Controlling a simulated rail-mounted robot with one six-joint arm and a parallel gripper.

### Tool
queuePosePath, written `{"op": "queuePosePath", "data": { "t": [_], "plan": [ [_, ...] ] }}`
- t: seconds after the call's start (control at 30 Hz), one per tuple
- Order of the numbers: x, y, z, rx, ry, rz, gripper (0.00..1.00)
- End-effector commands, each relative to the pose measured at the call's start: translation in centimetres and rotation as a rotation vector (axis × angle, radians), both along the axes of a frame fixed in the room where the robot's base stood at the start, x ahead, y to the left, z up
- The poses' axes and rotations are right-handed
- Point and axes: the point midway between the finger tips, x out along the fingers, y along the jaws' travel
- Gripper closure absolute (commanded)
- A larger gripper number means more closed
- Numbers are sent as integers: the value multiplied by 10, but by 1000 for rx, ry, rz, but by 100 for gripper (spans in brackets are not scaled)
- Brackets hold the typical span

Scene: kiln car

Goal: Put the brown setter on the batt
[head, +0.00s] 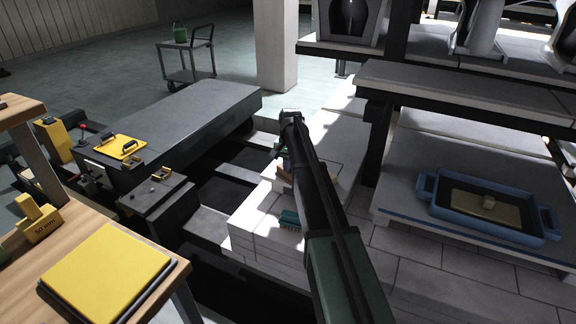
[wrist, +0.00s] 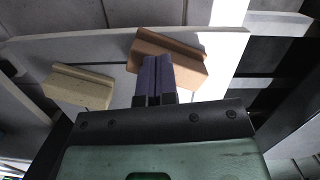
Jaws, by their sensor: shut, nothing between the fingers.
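The brown setter (wrist: 182,50) is an orange-brown ledged block on a pale surface in the wrist view. In the head view a small part of it (head: 284,174) shows beside my dark arm, which hides the rest. My gripper (wrist: 152,62) has two purple fingers shut together and empty. In the wrist view they overlap the setter's left part; I cannot tell whether they touch it. In the head view my arm hides the fingers. I cannot tell for sure which slab is the batt; a pale blue-edged slab (head: 397,214) lies at the right.
A cream ledged block (wrist: 80,88) lies left of the setter in the wrist view. A teal piece (head: 290,218) lies on the pale blocks. A blue tray (head: 455,207) holding a tan slab stands on the blue-edged slab, under an upper shelf (head: 455,85) and near a dark post.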

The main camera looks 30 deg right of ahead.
Motion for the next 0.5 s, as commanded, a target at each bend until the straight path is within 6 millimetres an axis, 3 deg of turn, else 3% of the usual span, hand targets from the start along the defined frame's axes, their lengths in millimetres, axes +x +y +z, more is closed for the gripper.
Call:
{"op": "queuePosePath", "data": {
  "t": [0.17,0.5],
  "plan": [
    [5,-5,-4,1,6,1,100],
    [54,-50,-4,-3,0,-1,100]
  ]
}}
